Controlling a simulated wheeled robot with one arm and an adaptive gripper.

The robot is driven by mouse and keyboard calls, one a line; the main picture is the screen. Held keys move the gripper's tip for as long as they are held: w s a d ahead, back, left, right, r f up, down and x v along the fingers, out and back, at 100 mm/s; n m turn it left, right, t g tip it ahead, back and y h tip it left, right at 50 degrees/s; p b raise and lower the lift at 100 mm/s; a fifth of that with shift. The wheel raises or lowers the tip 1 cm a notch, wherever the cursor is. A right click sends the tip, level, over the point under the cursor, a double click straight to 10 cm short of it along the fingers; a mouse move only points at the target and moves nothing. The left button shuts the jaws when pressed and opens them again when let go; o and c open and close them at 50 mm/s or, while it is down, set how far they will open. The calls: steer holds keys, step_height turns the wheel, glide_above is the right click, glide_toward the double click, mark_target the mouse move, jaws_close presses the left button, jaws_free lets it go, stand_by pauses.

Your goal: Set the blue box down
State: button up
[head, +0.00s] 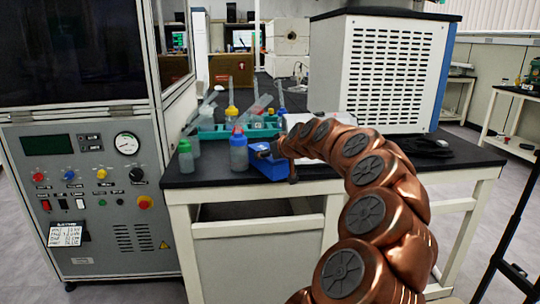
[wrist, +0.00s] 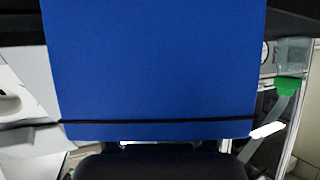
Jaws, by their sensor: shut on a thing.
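The blue box (head: 268,166) is at the front of the black-topped bench (head: 213,175), partly covered by my gripper (head: 277,157). In the wrist view the blue box (wrist: 155,65) fills the middle of the picture, with a dark seam near its lower edge. My gripper is shut on the box. In the head view the box looks level and at about the height of the bench top. I cannot tell whether its underside touches the bench.
A green rack (head: 262,130) is behind. A white vented machine (head: 392,70) stands right; a control cabinet (head: 88,190) stands left. Black gloves (head: 428,147) lie on the bench.

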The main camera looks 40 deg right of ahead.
steer(key=shift+f, duration=0.1)
steer(key=o, duration=1)
steer(key=shift+s+r, duration=0.25)
steer(key=shift+r, duration=0.1)
steer(key=shift+p+v, duration=0.7)
steer(key=shift+v, duration=5.05)
steer(key=shift+f, duration=0.1)
